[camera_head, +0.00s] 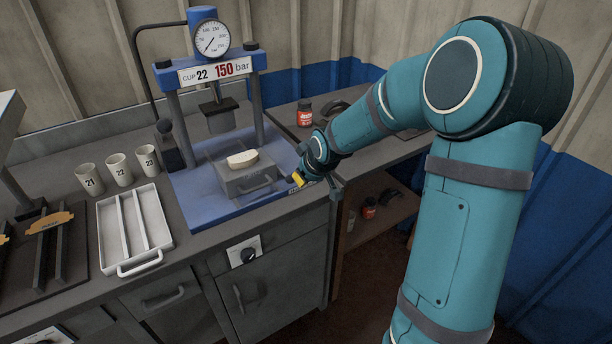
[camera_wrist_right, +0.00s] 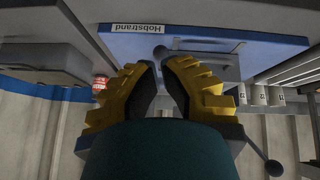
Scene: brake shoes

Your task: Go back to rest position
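My right arm comes in from the right in the head view. Its gripper (camera_head: 303,183) hovers at the right front corner of the blue press base (camera_head: 205,214), just right of the mould. In the right wrist view the two yellow finger pads of the gripper (camera_wrist_right: 160,68) stand a little apart with nothing held between them. Below their tips shows the blue base with a "Hobstrand" label (camera_wrist_right: 137,27). A grey mould (camera_head: 243,180) with a handle stands on the base, with a pale piece (camera_head: 242,160) on top. My left gripper is not in view.
The press carries a round gauge (camera_head: 212,39) and a "CUP 22 150 bar" sign (camera_head: 217,70). Left of it are numbered cups (camera_head: 120,170) and a white tray (camera_head: 103,242). A red-labelled jar (camera_head: 304,113) stands on the bench behind the gripper.

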